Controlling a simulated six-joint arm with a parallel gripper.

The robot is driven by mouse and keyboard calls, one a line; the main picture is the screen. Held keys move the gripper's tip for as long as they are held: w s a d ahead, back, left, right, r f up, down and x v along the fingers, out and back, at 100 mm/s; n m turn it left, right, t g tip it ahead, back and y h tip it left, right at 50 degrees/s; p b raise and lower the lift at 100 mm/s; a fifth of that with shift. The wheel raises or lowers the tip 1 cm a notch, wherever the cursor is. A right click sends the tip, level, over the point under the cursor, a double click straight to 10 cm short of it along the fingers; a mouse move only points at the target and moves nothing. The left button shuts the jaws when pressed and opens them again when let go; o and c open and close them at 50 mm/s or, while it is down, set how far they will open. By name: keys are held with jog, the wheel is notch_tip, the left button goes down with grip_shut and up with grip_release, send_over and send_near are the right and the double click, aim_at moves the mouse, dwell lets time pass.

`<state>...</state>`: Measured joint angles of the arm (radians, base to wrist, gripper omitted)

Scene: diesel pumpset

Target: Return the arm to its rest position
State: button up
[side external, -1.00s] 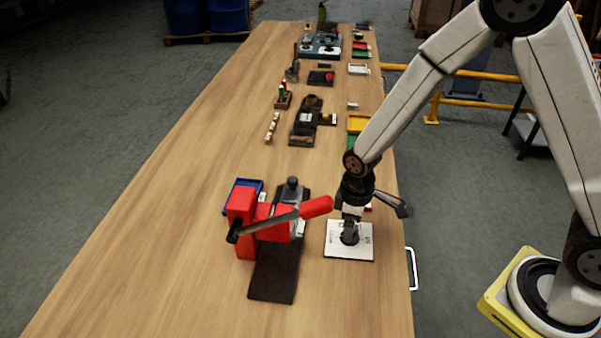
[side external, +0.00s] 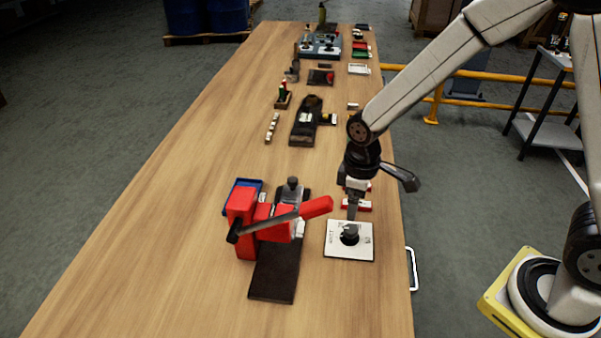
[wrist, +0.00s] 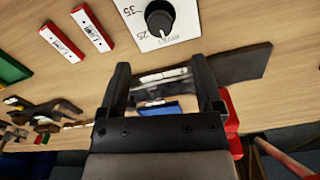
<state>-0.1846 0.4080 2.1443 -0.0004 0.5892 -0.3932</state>
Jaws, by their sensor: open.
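My gripper (side external: 352,212) hangs just above the black knob (side external: 349,233) on the white dial plate (side external: 333,251), near the right edge of the bench. In the wrist view, my two fingers (wrist: 162,72) stand wide apart with nothing between them. The knob (wrist: 158,19) and the dial plate (wrist: 180,35) show beyond the fingertips, with printed marks on the plate. The knob is apart from my fingers in the wrist view.
A red lever press (side external: 241,225) on a dark base stands left of the plate, its red handle pointing toward my gripper. Red-and-white blocks (side external: 357,205) lie behind the plate. Several fixtures line the far bench. Bare wood (side external: 150,240) lies left.

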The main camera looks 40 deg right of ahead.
jog(key=shift+s+d+r, duration=0.2)
jog(key=shift+d+r, duration=0.05)
jog(key=shift+d, duration=0.05)
jog(key=s+d+r+m+t, duration=0.2)
jog(key=s+d+r+m, duration=0.1)
jog(key=s+d+m, duration=0.3)
jog(key=shift+s+r+m+t, duration=0.25)
jog(key=shift+s+m+t, duration=0.05)
jog(key=shift+s, duration=0.45)
